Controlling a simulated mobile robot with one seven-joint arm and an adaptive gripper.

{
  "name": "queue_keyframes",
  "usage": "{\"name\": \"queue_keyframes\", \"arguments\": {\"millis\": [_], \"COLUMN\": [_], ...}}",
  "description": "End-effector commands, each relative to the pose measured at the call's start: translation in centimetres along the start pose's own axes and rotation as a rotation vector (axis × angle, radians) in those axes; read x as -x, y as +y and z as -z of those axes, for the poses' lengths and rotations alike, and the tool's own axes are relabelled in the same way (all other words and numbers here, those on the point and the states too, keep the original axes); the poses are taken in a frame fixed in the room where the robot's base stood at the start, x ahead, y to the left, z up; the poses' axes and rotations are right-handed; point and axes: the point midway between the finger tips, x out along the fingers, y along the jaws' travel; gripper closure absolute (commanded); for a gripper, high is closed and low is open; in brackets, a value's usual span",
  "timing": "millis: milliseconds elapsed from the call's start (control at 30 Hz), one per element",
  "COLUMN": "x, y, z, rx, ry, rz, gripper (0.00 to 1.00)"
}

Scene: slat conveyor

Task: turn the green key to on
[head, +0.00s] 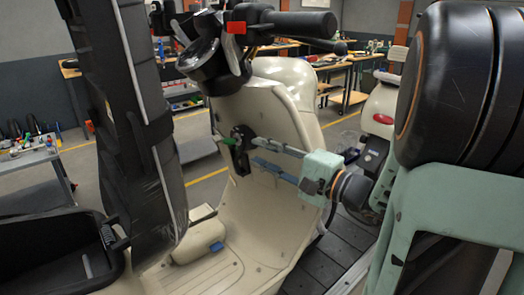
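The green key (229,141) sticks out to the left from a black lock housing (241,137) on the inner front panel of a cream scooter (282,108). My gripper (252,151) reaches in from the right with its two blue-grey fingers apart. Bare cream panel shows between the fingers. The upper fingertip ends close to the lock housing, just right of the key. The lower fingertip is a little below it. I cannot tell from this view whether a fingertip touches the housing. The key lies outside the gap between the fingers.
The handlebar (290,22) with a red switch is above my gripper. A tall black seat part (130,110) stands at the left. Dark conveyor slats (345,245) run beneath the scooter. Another scooter (380,108) stands behind at the right. Workbenches line the back.

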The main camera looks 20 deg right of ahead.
Motion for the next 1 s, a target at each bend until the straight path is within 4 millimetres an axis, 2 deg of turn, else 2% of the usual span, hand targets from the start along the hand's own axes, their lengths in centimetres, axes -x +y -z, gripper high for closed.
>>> {"name": "queue_keyframes", "arguments": {"millis": [400, 533, 700, 1000], "x": [-7.1, -8.8, -10.0, -10.2], "y": [-0.1, -0.1, 0.0, 0.1], "z": [-0.1, -0.1, 0.0, 0.0], "rx": [-0.002, 0.0, 0.0, 0.0], "ry": [-0.005, -0.005, -0.002, -0.002], "rz": [-0.003, -0.003, -0.003, -0.003], "gripper": [0.72, 0.72, 0.72, 0.72]}}
